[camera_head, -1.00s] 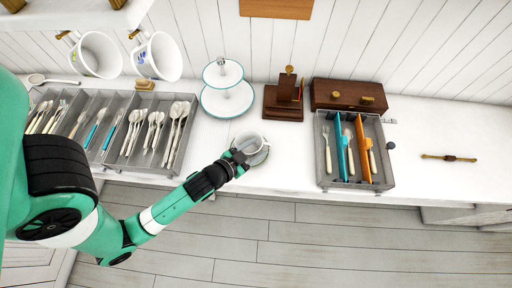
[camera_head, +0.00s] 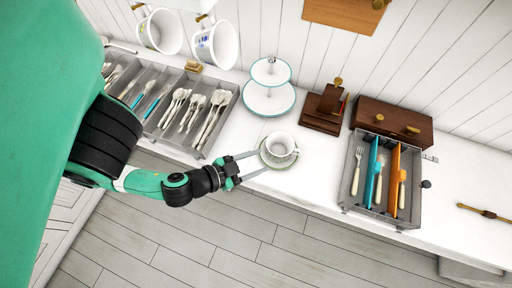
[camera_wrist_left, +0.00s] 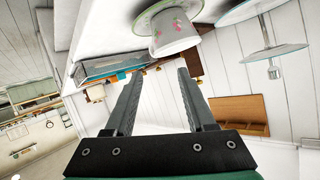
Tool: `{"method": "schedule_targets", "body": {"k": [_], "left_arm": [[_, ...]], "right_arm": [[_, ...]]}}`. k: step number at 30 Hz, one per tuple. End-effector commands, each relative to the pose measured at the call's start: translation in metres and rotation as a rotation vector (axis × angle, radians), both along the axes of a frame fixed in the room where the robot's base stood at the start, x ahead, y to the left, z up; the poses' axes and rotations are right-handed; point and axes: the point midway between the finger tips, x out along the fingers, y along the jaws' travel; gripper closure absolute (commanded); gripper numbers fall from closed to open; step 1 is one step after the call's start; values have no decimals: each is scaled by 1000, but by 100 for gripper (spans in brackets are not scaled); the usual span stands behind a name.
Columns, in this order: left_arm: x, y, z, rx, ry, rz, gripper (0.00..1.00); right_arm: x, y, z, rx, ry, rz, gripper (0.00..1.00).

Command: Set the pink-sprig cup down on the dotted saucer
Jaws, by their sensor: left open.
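The pink-sprig cup (camera_head: 281,143), white with small pink flowers, stands upright on the dotted saucer (camera_head: 266,160) near the counter's front edge. Both also show at the top of the left wrist view, the cup (camera_wrist_left: 176,38) with its sprigs visible and the saucer (camera_wrist_left: 150,14) with a green rim; the dots are too small to make out. My left gripper (camera_head: 262,162) is open and empty, at the front left of the cup and apart from it. Its two spread fingers also show in the left wrist view (camera_wrist_left: 160,73). My right gripper is not in view.
A two-tier stand (camera_head: 269,98) is behind the saucer. A cutlery tray (camera_head: 231,90) lies left and a divided tray (camera_head: 350,192) lies right. A wooden holder (camera_head: 322,112) and dark box (camera_head: 393,124) stand behind. Two mugs hang at upper left.

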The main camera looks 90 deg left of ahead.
Motion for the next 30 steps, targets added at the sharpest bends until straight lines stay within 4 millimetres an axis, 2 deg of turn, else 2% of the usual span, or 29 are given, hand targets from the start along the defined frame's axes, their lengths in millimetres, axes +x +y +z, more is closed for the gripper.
{"method": "schedule_targets", "body": {"k": [14, 17, 20, 23, 24, 26, 27, 29, 30], "left_arm": [[1, -1, 2, -2, -6, 0, 45], [18, -8, 8, -26, -44, -6, 45], [60, -24, 30, -83, -138, -29, 45], [118, -46, 76, -150, -282, -78, 45], [142, -54, 102, -174, -349, -104, 45], [173, -64, 145, -197, -454, -147, 45], [190, -71, 178, -207, -525, -178, 45], [211, -78, 231, -211, -637, -226, 45], [220, -81, 269, -209, -715, -259, 45]], "right_arm": [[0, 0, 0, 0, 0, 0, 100], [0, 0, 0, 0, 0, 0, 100], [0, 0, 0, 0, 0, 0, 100], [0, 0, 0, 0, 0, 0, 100], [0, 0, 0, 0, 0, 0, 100], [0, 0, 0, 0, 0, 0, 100], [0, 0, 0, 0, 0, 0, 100], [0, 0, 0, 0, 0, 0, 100], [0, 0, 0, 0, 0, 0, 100]]}}
